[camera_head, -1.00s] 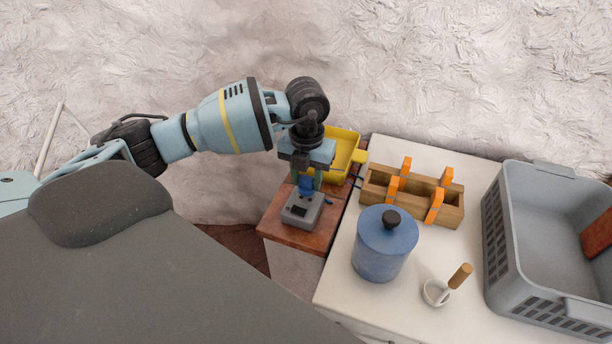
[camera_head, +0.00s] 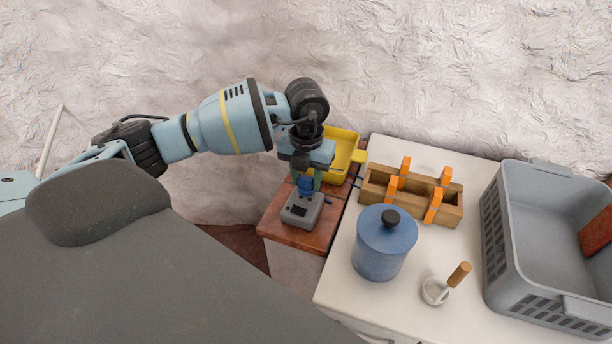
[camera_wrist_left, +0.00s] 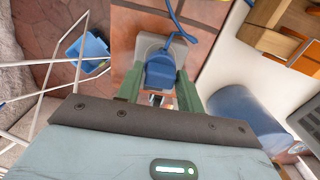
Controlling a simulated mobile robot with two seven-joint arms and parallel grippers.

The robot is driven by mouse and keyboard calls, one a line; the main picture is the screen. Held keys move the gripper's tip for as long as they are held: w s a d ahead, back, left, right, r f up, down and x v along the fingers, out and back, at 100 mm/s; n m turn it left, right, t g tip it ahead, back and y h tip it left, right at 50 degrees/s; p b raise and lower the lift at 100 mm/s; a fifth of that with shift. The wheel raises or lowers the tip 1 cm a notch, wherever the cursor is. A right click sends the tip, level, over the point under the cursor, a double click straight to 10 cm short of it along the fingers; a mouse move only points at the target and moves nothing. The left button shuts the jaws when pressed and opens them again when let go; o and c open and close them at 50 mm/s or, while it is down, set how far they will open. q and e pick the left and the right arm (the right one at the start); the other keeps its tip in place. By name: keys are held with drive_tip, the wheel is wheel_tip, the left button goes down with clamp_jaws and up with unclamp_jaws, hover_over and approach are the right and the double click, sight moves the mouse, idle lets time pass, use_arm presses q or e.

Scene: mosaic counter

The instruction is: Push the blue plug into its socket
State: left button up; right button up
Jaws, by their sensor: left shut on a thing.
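The blue plug (camera_head: 306,184) is right above the grey socket box (camera_head: 302,209) on the brown tiled stand. In the left wrist view the blue plug (camera_wrist_left: 160,72) sits between the green fingers, with its blue cord running up and away; the socket box (camera_wrist_left: 146,44) shows behind it. My left gripper (camera_head: 306,179) points down and is shut on the plug. The gap between plug and socket is hard to judge, and the socket opening is hidden. My right gripper is not in view.
A yellow tray (camera_head: 340,158) stands just behind the gripper. To the right, a white counter holds a blue lidded canister (camera_head: 384,245), a wooden box with orange pieces (camera_head: 412,195), a small mortar with pestle (camera_head: 436,291) and a grey crate (camera_head: 540,170).

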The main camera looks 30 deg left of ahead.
sight(306, 178)
use_arm(q)
drive_tip(key=shift+f, duration=1.1)
idle(0.8)
drive_tip(key=o, duration=1)
drive_tip(key=shift+r, duration=0.15)
wheel_tip(306, 178, up, 8)
drive_tip(key=shift+f, duration=0.2)
